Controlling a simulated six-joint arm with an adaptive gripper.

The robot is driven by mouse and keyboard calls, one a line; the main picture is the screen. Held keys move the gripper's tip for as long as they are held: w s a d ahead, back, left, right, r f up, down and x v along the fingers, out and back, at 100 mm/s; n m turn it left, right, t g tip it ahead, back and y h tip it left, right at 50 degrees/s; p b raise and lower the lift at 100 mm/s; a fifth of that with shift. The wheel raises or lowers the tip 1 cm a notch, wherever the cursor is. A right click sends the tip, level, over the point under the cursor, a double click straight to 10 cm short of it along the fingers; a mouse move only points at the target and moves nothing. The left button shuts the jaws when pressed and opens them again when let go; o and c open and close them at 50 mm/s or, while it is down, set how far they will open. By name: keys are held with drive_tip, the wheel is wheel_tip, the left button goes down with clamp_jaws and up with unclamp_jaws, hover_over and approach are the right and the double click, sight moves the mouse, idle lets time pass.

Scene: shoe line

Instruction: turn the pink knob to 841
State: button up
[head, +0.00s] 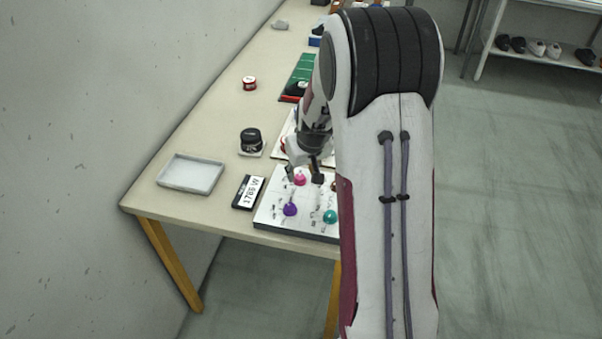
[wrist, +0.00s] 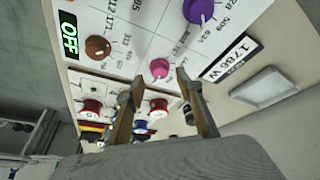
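The pink knob (head: 300,178) is on a white panel (head: 265,213) at the near end of the table. In the wrist view the pink knob (wrist: 159,69) appears between and just beyond my gripper's fingertips (wrist: 160,78). My gripper (head: 309,168) is open, with a finger to each side of the knob in the picture; I cannot tell whether either touches it. The numbers around the pink knob are too small or hidden to read, so its setting is unclear.
A purple knob (head: 290,209), a teal knob (head: 330,216) and a brown knob (wrist: 98,47) share the panel. A green OFF display (wrist: 69,35) sits at its edge. A grey tray (head: 191,175) and a black-lidded jar (head: 251,140) stand to the left.

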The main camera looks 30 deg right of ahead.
sight(300, 179)
drive_tip(key=shift+x, duration=1.1)
clamp_jaws()
